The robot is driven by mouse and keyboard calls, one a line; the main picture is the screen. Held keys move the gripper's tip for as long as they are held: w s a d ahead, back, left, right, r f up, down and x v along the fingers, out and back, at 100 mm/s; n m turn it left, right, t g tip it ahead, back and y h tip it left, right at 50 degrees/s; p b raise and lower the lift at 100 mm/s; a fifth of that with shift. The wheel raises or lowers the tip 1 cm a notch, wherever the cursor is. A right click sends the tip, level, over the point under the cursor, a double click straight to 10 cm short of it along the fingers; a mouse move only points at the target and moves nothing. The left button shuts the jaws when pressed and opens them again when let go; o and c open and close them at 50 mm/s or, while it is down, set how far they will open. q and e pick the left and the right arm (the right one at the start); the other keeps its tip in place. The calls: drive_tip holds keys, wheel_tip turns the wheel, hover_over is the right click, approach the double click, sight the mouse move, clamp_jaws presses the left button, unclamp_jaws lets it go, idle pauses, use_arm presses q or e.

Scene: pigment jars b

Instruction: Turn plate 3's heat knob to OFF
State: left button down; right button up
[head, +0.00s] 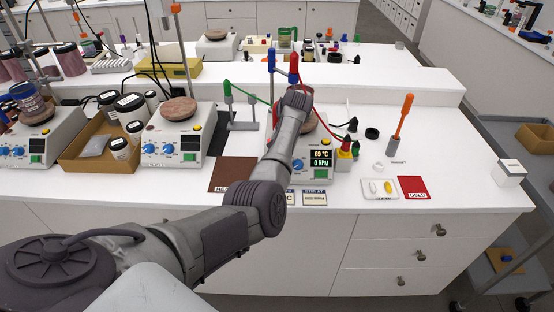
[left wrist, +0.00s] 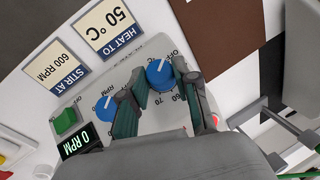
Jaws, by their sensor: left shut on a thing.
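The hotplate (head: 322,172) under my left arm reads 69 °C and 0 RPM in the head view. Its heat knob (left wrist: 158,79) is blue and has a white pointer mark. A scale with OFF, 60 and 70 is printed around it. My left gripper (left wrist: 161,72) is shut on this knob, one finger on each side. The second blue knob (left wrist: 106,108), marked RPM, is beside one finger; it also shows in the head view (head: 298,165). In the head view my left arm hides the heat knob and the fingers. My right gripper is not in view.
Cards reading HEAT TO 50 °C (left wrist: 104,25) and STIR AT 600 RPM (left wrist: 57,66) lie before the plate. A brown mat (head: 232,172) is left of it. Bottles and a red USED mat (head: 413,188) are right. Another hotplate (head: 172,145) stands further left.

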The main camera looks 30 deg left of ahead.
use_arm(q)
drive_tip(key=shift+s+f, duration=0.1)
drive_tip(key=shift+f, duration=0.05)
drive_tip(key=c, duration=0.8)
unclamp_jaws()
drive_tip(key=shift+c, duration=0.2)
drive_tip(key=v, duration=1.2)
